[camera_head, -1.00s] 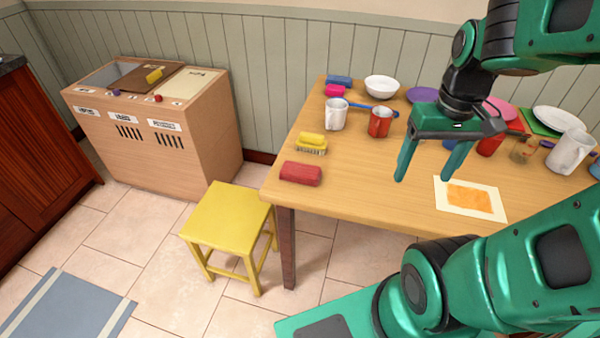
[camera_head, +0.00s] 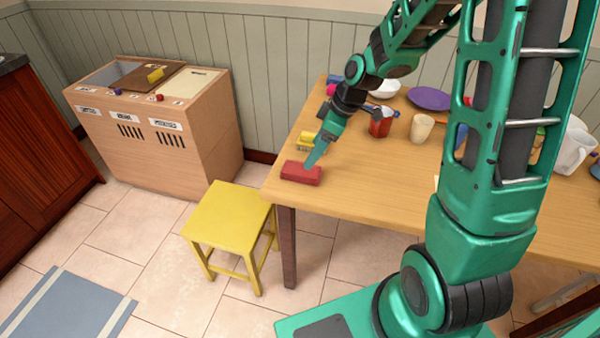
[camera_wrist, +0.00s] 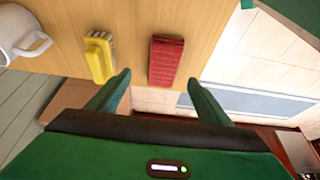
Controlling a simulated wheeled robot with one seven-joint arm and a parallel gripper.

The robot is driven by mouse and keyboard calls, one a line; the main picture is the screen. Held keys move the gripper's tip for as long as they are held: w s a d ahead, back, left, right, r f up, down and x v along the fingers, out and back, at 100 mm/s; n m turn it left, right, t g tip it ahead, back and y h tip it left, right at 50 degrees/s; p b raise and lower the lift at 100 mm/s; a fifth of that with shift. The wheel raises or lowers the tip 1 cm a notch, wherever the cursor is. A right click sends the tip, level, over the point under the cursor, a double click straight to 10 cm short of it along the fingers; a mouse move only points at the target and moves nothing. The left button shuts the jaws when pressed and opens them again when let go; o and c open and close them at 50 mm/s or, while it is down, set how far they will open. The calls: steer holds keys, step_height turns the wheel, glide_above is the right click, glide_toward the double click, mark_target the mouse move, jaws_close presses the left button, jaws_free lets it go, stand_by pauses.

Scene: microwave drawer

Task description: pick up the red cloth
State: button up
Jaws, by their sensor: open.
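The red cloth (camera_head: 301,173) is a folded block lying on the near left corner of the wooden table.
A yellow brush (camera_wrist: 99,57) lies left of the cloth in the wrist view, with a white mug (camera_wrist: 22,36) beyond it. A red mug (camera_head: 381,124) and beige cup (camera_head: 421,128) stand further right on the table (camera_head: 365,185). A yellow stool (camera_head: 228,217) stands below the table's left edge.

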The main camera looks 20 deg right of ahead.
mark_target(303, 169)
steer(key=x, duration=0.2)
steer(key=shift+a+f, duration=0.15)
steer(key=shift+f, duration=0.25)
steer(key=shift+s+x, duration=0.2)
steer(key=shift+x, duration=2.45)
steer(key=shift+a, duration=0.1)
steer(key=c, duration=1.1)
